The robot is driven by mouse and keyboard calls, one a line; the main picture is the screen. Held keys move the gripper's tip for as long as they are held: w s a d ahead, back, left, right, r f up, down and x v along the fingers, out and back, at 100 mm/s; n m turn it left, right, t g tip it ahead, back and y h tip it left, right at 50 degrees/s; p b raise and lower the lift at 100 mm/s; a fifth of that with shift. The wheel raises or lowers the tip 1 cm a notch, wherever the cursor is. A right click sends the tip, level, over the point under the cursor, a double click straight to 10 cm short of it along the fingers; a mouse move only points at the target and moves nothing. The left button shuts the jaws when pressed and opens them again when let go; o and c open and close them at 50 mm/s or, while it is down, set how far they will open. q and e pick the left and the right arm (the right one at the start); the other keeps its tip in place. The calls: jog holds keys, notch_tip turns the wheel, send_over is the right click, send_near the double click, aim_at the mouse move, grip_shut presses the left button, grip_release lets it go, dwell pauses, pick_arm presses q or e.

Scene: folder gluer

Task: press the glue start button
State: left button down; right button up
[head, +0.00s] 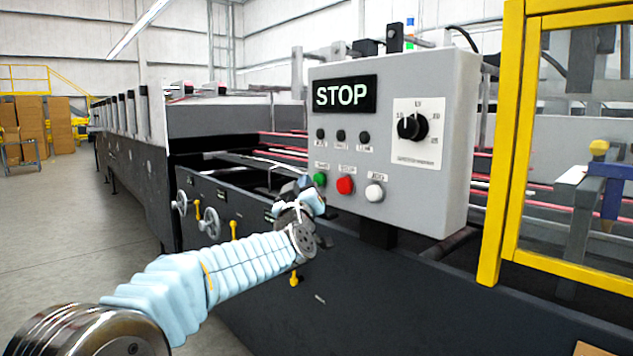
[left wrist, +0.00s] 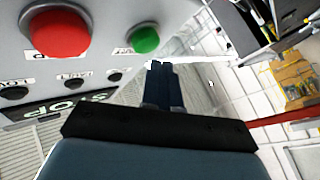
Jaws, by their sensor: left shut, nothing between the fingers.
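The grey control box (head: 440,130) faces me with a dark display reading STOP (head: 345,94). Below it are a green button (head: 320,180), a red button (head: 345,185) and a white button (head: 375,192); their small labels are too blurred to read surely. My left gripper (head: 306,184) is shut and empty, just left of and below the green button. In the left wrist view the closed fingers (left wrist: 162,68) point past the green button (left wrist: 145,38), beside it in the picture; the red button (left wrist: 58,32) is farther left. I cannot tell whether the fingertips touch the box.
A black dial (head: 412,127) and several small black knobs sit on the box. A yellow guard frame (head: 497,150) stands to the right. Handwheels (head: 209,223) and yellow levers line the dark machine side below. Open floor (head: 60,220) lies at the left.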

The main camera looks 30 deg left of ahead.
pick_arm(q)
jog(key=shift+w, duration=0.1)
jog(key=shift+w+d, duration=0.2)
jog(key=shift+w, duration=0.1)
jog(key=shift+w+d, duration=0.15)
jog(key=shift+w, duration=0.3)
dwell(0.8)
jog(key=shift+s, duration=0.1)
jog(key=shift+s+a, duration=0.25)
jog(key=shift+s, duration=0.5)
jog(key=shift+s+a, duration=0.1)
jog(key=s, duration=0.1)
jog(key=s+a, duration=0.1)
jog(key=s, duration=0.1)
jog(key=s+b, duration=0.1)
jog(key=shift+s+a, duration=0.2)
jog(key=shift+a, duration=0.2)
dwell(0.6)
